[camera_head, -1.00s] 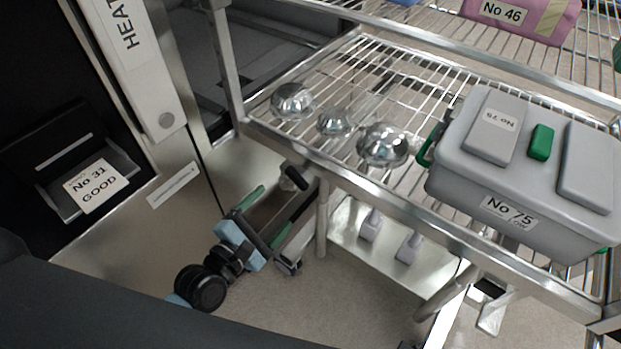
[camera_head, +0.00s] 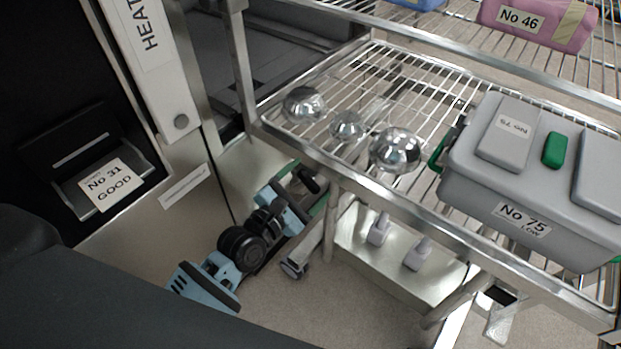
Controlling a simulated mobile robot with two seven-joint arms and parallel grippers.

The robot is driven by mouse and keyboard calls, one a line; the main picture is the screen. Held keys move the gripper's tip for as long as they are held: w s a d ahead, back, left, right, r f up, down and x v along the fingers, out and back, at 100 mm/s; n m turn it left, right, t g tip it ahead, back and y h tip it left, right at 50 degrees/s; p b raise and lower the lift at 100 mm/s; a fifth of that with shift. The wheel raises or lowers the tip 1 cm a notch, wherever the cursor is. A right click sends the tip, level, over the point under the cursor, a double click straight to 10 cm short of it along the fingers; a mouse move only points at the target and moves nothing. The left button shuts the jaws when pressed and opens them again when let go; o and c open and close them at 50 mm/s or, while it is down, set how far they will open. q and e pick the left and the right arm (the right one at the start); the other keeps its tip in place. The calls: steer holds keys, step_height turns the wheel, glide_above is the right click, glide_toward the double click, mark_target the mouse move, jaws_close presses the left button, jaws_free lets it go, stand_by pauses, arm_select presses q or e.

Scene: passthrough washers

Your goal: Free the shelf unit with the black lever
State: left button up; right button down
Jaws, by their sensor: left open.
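The wire shelf unit (camera_head: 395,188) stands on the right, with metal posts and an open wire deck. My left gripper (camera_head: 306,186), light blue and black with dark green fingers, is open at its left front post, below the upper deck. The fingers partly overlap the post in the picture; I cannot tell whether they touch it. A black piece (camera_head: 500,293) shows on a grey bracket under the lower right of the unit. I cannot tell whether it is the black lever. A grey caster (camera_head: 294,266) shows below my gripper. My right gripper is not in view.
A grey box labelled No 75 (camera_head: 470,192) and several shiny domes, one a large dome (camera_head: 395,150), sit on the deck. A pink package labelled No 46 (camera_head: 555,22) lies higher up. A steel cabinet with a HEAT panel (camera_head: 150,70) stands on the left.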

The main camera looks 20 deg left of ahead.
arm_select(q)
steer(key=shift+w+d, duration=0.25)
steer(key=shift+w, duration=0.5)
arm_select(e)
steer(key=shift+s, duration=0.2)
arm_select(q)
steer(key=shift+c, duration=0.3)
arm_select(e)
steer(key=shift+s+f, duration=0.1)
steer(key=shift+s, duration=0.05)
arm_select(q)
steer(key=c, duration=1.2)
steer(key=shift+c, duration=0.6)
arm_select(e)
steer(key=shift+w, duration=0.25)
